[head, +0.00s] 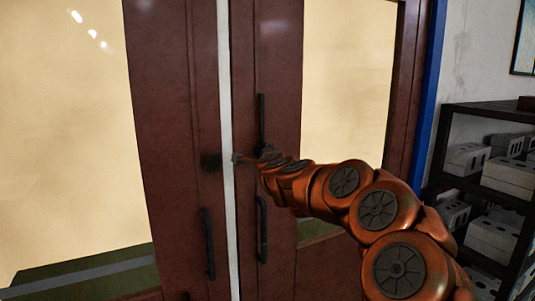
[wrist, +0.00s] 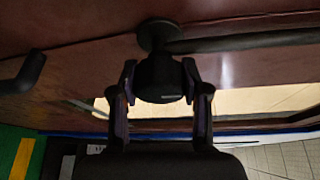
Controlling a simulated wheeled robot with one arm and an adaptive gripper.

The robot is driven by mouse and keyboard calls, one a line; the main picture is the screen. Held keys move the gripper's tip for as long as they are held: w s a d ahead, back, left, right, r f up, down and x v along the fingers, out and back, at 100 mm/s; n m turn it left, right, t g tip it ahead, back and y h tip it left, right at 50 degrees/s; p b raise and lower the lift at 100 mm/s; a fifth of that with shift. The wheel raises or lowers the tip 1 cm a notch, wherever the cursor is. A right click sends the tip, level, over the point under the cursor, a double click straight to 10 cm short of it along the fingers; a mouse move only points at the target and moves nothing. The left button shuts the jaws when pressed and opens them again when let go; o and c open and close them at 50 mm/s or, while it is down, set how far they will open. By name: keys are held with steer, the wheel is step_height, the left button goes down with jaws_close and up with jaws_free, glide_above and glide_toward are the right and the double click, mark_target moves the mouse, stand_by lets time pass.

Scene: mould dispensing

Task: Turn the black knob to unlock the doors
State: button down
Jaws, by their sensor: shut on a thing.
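The black knob (wrist: 158,68) stands out from the reddish-brown door on a round black base (wrist: 157,34) in the wrist view. My gripper (wrist: 160,82) is shut on the knob, one finger on each side. In the head view my gripper (head: 262,156) is at the right-hand door (head: 280,80), near the pale strip between the doors. The knob in its jaws cannot be made out there. The two doors look closed, side by side.
Black bar handles stand on the right door, above (head: 261,115) and below (head: 262,230) my gripper, and on the left door (head: 208,245). A long black bar (wrist: 250,40) runs close to the knob. A dark shelf rack (head: 485,110) with grey blocks stands right of the blue frame (head: 430,90).

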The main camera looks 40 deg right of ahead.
steer(key=c, duration=0.5)
jaws_free()
steer(key=shift+d, duration=0.1)
steer(key=shift+c, duration=0.2)
steer(key=v, duration=1.2)
